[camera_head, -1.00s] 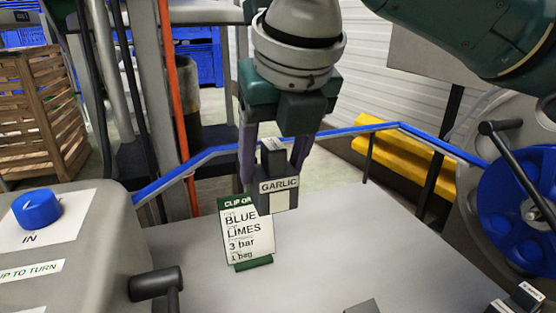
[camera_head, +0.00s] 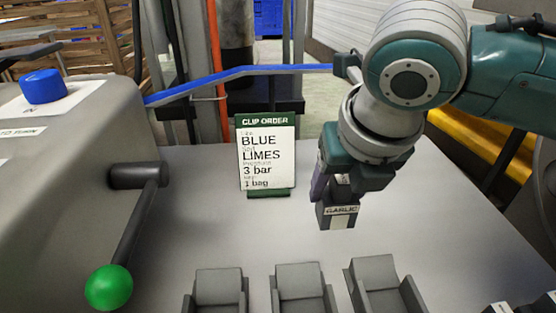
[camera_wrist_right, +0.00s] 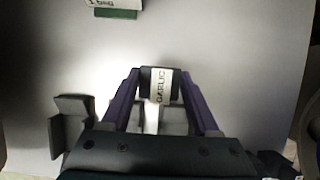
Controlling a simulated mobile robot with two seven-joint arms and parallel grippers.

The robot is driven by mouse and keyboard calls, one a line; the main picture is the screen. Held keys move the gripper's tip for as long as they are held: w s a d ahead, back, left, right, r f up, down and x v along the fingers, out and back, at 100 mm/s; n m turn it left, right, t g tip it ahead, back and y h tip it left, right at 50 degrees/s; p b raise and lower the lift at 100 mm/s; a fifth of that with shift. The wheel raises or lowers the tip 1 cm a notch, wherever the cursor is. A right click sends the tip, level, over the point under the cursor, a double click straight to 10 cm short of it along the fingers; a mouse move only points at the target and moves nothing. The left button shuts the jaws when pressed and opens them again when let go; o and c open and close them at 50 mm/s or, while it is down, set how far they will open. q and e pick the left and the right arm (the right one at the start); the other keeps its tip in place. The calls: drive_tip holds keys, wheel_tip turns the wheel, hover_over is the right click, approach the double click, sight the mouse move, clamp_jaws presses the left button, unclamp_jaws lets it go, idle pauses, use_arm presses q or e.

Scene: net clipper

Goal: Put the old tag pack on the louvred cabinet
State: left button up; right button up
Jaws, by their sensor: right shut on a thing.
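A dark tag pack (camera_head: 341,214) with a white label reading GARLIC is in my right gripper (camera_head: 337,186). The gripper is shut on it and points down, holding it above the grey worktop (camera_head: 450,240), right of the order card. In the right wrist view the pack (camera_wrist_right: 159,85) sits between the two purple fingers (camera_wrist_right: 160,100). I cannot make out a louvred cabinet for certain; a pale slatted surface (camera_head: 335,35) shows at the back, partly behind my right arm. My left gripper is not in view.
Three empty grey holders (camera_head: 219,284) stand at the worktop's front. A CLIP ORDER card (camera_head: 266,155) stands behind them. A green-knobbed lever (camera_head: 109,288) juts out at left. A blue rail (camera_head: 240,72) runs behind the worktop. Small labelled pieces (camera_head: 545,304) lie at lower right.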

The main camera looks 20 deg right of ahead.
sight(335, 216)
wheel_tip(335, 216, down, 6)
drive_tip(key=shift+r+b, duration=0.25)
drive_tip(key=shift+b, duration=0.65)
drive_tip(key=shift+r, duration=0.1)
drive_tip(key=o, duration=1.4)
drive_tip(key=shift+o, duration=0.2)
